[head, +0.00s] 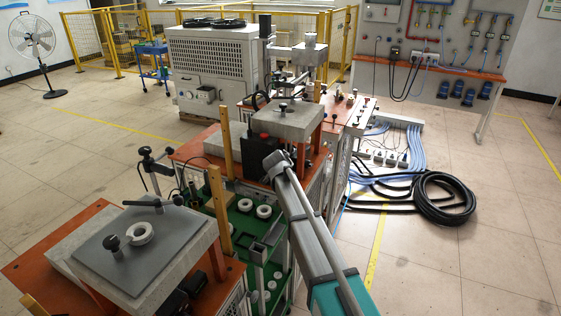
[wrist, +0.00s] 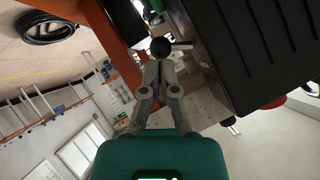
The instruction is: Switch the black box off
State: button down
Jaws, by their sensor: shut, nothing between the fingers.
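In the wrist view a large dark ribbed body, seemingly the black box (wrist: 255,45), fills the upper right. A red part (wrist: 274,103) shows at its lower edge. Its switch cannot be made out clearly. My gripper (head: 277,158) is at the near side of the box in the head view. In the wrist view my gripper (wrist: 161,66) is shut and empty, beside the dark body; contact cannot be told.
A black ball knob (wrist: 160,47) appears just beyond the fingertips. The grey slab (head: 287,119) on orange legs overhangs the box. Wooden posts (head: 226,143) and a green shelf (head: 240,228) with white rings are close by. Open floor with a coiled black hose (head: 444,199) lies right.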

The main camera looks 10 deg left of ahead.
jog(key=shift+a+r, duration=0.15)
jog(key=shift+a+r+p, duration=0.1)
jog(key=shift+r+p, duration=0.55)
jog(key=shift+p, duration=0.1)
jog(key=shift+s, duration=0.15)
jog(key=d+f+p+v, duration=0.1)
jog(key=p+v, duration=0.5)
jog(key=v, duration=0.7)
jog(key=shift+s+d+r, duration=0.25)
jog(key=shift+s+d, duration=0.1)
jog(key=shift+s, duration=0.15)
